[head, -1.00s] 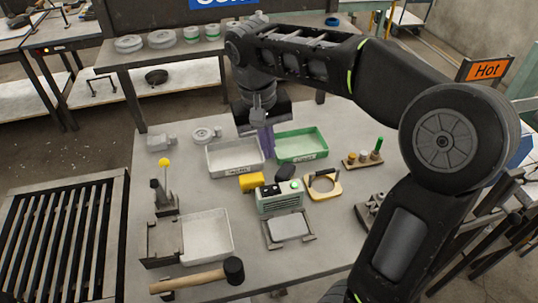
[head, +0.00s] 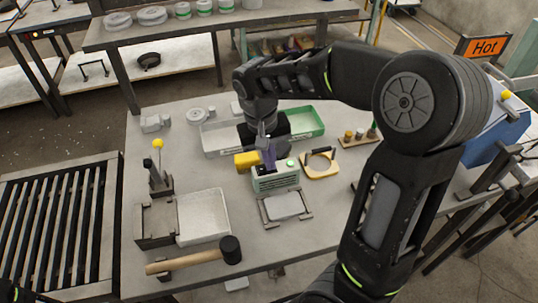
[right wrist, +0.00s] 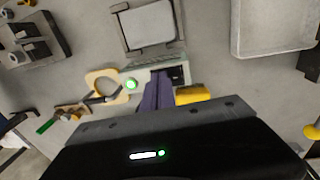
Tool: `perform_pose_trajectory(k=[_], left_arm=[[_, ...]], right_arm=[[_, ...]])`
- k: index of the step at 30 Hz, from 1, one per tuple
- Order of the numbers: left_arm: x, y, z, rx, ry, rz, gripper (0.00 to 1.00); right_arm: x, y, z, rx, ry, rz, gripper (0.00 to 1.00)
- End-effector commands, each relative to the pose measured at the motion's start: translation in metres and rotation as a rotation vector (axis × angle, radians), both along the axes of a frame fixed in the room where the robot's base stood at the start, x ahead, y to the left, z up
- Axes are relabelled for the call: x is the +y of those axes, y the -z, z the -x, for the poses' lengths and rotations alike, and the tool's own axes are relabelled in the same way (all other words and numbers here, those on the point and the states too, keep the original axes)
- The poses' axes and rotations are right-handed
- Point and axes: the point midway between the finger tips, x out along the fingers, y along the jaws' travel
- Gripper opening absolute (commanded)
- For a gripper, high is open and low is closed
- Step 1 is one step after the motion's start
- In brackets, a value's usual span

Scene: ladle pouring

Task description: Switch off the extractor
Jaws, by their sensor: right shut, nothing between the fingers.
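The extractor (head: 277,182) is a small pale-green box with a vented front, standing mid-table. A lit green button (head: 290,162) is on its top right in the head view. The extractor also shows in the right wrist view (right wrist: 143,66), with the green button (right wrist: 131,84) and a dark switch panel (right wrist: 179,75) beside the fingertips. My right gripper (head: 269,164) is shut and empty, its purple fingers pointing down at the extractor's top by the dark panel. The fingers (right wrist: 163,77) partly hide that panel; I cannot tell whether they touch it. My left gripper is out of view.
A yellow block (head: 247,161) is close beside the extractor's left. A wooden ring-shaped holder (head: 321,172) stands to its right. A framed plate (head: 284,206) lies in front. A green tray (head: 318,119) is behind, a pale tray (head: 204,233) and mallet (head: 187,262) front left.

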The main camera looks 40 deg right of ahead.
Motion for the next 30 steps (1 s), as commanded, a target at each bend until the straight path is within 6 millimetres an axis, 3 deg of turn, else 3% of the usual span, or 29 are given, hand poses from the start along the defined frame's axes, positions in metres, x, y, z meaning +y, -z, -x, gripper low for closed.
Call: perform_pose_trajectory(k=[5,8,17,30], left_arm=[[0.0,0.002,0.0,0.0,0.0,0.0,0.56],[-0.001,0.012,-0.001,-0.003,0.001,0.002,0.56],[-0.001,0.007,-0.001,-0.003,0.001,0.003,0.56],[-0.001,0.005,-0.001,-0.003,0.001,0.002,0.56]], right_arm=[[0.0,0.002,0.0,0.0,0.001,0.0,0.0],[-0.004,0.013,0.002,-0.002,0.005,-0.006,0.0],[-0.003,0.011,0.003,0.005,0.002,-0.008,0.0],[0.015,0.009,-0.003,0.004,-0.002,-0.014,0.0]])
